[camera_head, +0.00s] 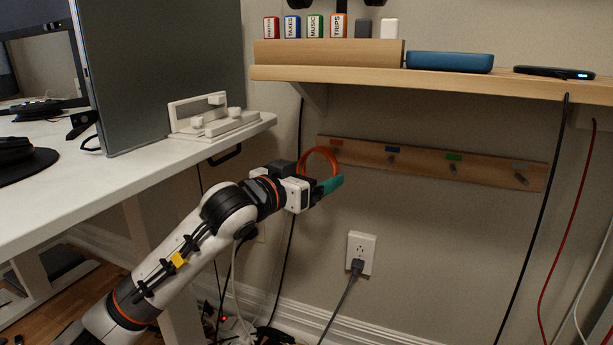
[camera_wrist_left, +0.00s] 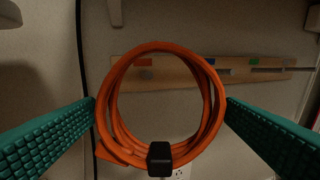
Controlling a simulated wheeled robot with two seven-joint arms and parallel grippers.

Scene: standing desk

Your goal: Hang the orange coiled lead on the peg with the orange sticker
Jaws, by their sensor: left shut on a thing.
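The orange coiled lead (camera_head: 307,157) is held upright in my left gripper (camera_head: 326,187), in front of the left end of the peg board. In the left wrist view the coil (camera_wrist_left: 116,75) stands between the two teal fingers (camera_wrist_left: 160,108), with a black clasp (camera_wrist_left: 160,158) at its bottom. The wooden peg board (camera_head: 420,165) is on the wall. The orange sticker (camera_head: 336,142) is at its left end; in the wrist view the sticker (camera_wrist_left: 143,62) shows through the coil's opening. I cannot tell whether the coil touches the peg there. My right gripper is not in view.
A shelf (camera_head: 430,83) overhangs the board. The white desk (camera_head: 100,185) is at left. A black cable hangs behind my gripper; an outlet (camera_head: 361,252) is below.

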